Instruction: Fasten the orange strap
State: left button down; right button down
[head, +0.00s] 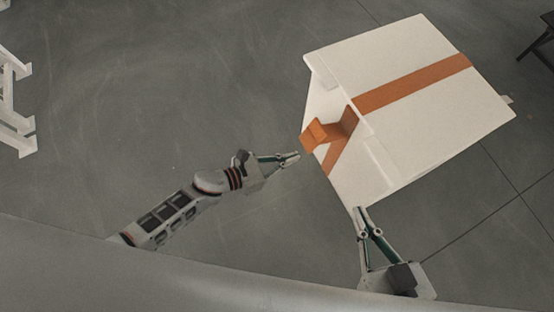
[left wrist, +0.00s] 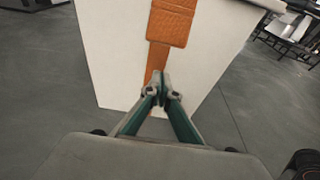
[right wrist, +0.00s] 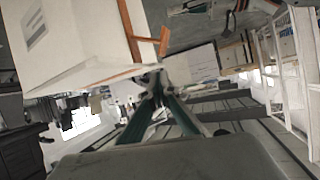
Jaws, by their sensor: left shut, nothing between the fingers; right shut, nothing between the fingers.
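The orange strap (head: 412,84) runs across the top of a white box (head: 385,55) and down its near side. A thicker orange flap (head: 328,131) sticks out from that side, and it also shows in the left wrist view (left wrist: 171,22). My left gripper (head: 297,156) is shut and empty, just left of the box and a little below the flap. In the left wrist view its tips (left wrist: 163,92) lie over the lower strap; I cannot tell whether they touch. My right gripper (head: 358,209) is shut and empty by the box's lower corner.
The grey floor (head: 180,90) is clear left of the box. A white frame (head: 14,105) stands at the far left edge. A dark piece of furniture (head: 540,42) stands at the upper right. In the right wrist view, white uprights (right wrist: 285,70) stand at the right.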

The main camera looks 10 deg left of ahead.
pick_arm(q)
jog(key=r, duration=0.2)
jog(key=w+d+r, duration=0.1)
jog(key=shift+r+p, duration=0.1)
jog(key=shift+p, duration=0.3)
pick_arm(e)
jog(key=shift+s+d+f+n+g, duration=0.3)
jog(key=shift+s+d+f, duration=0.2)
jog(key=shift+f, duration=0.15)
jog(key=shift+r, duration=0.1)
